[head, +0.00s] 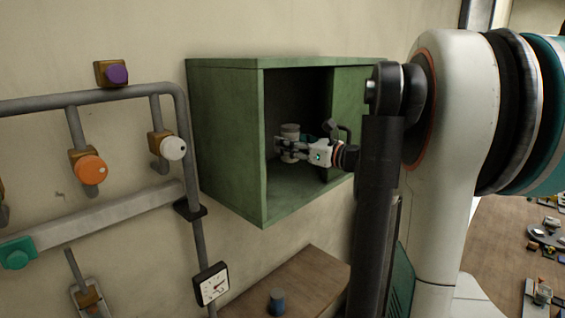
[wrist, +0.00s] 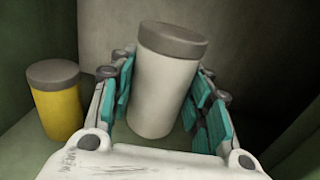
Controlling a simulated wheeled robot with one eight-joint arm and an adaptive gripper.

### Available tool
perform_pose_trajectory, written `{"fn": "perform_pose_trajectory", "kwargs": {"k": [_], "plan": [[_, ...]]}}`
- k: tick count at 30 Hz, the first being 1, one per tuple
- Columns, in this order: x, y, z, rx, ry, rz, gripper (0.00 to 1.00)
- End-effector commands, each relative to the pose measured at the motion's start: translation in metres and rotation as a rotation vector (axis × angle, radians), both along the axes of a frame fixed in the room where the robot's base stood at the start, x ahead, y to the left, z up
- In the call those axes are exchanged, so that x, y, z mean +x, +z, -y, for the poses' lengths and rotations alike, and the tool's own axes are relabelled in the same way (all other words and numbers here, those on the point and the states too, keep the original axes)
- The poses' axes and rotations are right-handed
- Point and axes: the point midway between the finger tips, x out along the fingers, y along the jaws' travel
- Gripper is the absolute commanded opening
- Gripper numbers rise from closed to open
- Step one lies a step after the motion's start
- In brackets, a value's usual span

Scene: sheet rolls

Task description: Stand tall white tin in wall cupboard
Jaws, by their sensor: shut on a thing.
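The tall white tin (wrist: 160,90) with a grey lid is between the teal-padded fingers of my gripper (wrist: 165,105) in the wrist view. It appears slightly tilted in that picture, and I cannot tell whether its base touches the cupboard floor. In the head view, my gripper (head: 290,149) reaches inside the green wall cupboard (head: 225,140), shut on the white tin (head: 290,130). The tin is partly covered by the fingers there. The cupboard's front is open at the left part.
A yellow tin (wrist: 57,105) with a grey lid stands just left of my gripper inside the cupboard. Pipes with knobs, such as an orange one (head: 90,169), run on the wall at left. A wooden surface (head: 310,280) with a dark blue cup-like object (head: 277,300) lies below.

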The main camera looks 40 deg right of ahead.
Motion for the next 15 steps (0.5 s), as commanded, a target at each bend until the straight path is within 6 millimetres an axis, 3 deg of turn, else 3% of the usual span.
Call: {"fn": "perform_pose_trajectory", "kwargs": {"k": [2, 6, 15], "plan": [[0.017, 0.001, -0.003, 0.000, 0.004, 0.001, 0.10], [0.012, -0.023, -0.001, 0.000, 0.000, 0.001, 0.10], [0.012, -0.048, -0.001, 0.000, 0.000, 0.000, 0.10]]}}
